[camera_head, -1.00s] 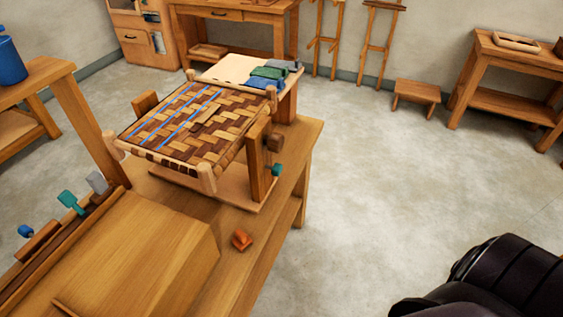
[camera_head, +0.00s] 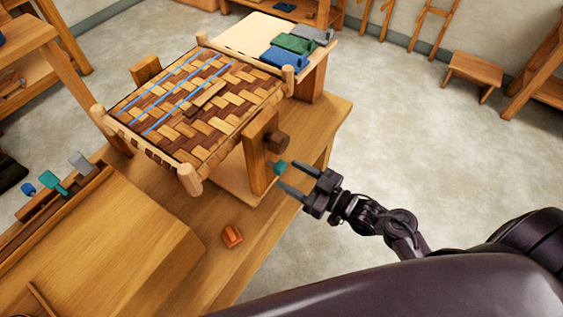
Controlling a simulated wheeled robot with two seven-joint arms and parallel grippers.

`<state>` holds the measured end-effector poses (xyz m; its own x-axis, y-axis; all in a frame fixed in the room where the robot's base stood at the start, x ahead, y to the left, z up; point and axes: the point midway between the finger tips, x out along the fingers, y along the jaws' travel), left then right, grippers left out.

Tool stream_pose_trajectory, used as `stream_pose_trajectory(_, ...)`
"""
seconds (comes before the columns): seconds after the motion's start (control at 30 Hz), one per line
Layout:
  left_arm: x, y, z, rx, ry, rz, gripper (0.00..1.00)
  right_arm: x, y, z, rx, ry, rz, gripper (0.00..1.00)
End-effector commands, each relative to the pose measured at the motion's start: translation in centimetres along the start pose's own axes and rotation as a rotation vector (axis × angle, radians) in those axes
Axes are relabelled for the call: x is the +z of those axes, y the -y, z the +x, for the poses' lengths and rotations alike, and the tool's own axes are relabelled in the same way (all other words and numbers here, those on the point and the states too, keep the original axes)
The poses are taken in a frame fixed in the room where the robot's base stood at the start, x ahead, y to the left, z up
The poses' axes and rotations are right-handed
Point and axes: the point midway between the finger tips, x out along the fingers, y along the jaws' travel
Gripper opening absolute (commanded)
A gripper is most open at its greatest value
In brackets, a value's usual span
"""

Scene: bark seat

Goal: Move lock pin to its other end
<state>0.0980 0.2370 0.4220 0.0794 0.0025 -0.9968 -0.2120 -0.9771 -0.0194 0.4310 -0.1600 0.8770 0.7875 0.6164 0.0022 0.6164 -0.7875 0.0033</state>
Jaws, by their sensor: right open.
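A small teal pin (camera_head: 280,168) sticks out low on the right side of the wooden end post (camera_head: 256,155) of the seat frame. It looks like the lock pin, though no label shows. My right gripper (camera_head: 287,174) is open, with its two fingers pointing left at the teal pin. The fingertips are at or just short of the pin; whether they touch it, I cannot tell. The woven bark seat (camera_head: 190,115) rests in the frame. My left gripper is out of view.
Teal, blue and grey-handled tools stand in a rack (camera_head: 55,200) at left. Open floor lies right.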

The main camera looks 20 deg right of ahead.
Motion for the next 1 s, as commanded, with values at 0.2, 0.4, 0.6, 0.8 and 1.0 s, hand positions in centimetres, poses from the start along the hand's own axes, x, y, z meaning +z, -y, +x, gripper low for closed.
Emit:
stream_pose_trajectory(0.2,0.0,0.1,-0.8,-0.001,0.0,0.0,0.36,-0.1,-0.1,3.4,0.003,-0.001,0.001,0.53)
stream_pose_trajectory(0.4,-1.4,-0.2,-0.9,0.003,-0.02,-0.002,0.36,0.0,0.0,4.5,0.001,0.002,0.0,0.53)
stream_pose_trajectory(0.6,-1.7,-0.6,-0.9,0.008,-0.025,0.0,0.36,0.1,0.0,4.6,0.002,0.003,0.0,0.53)
stream_pose_trajectory(0.8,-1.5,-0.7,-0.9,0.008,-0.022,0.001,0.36,0.1,0.0,4.5,0.002,0.003,0.0,0.3)
stream_pose_trajectory(1.0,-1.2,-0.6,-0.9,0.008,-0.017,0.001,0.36,0.1,0.0,4.5,0.002,0.003,0.0,0.04)
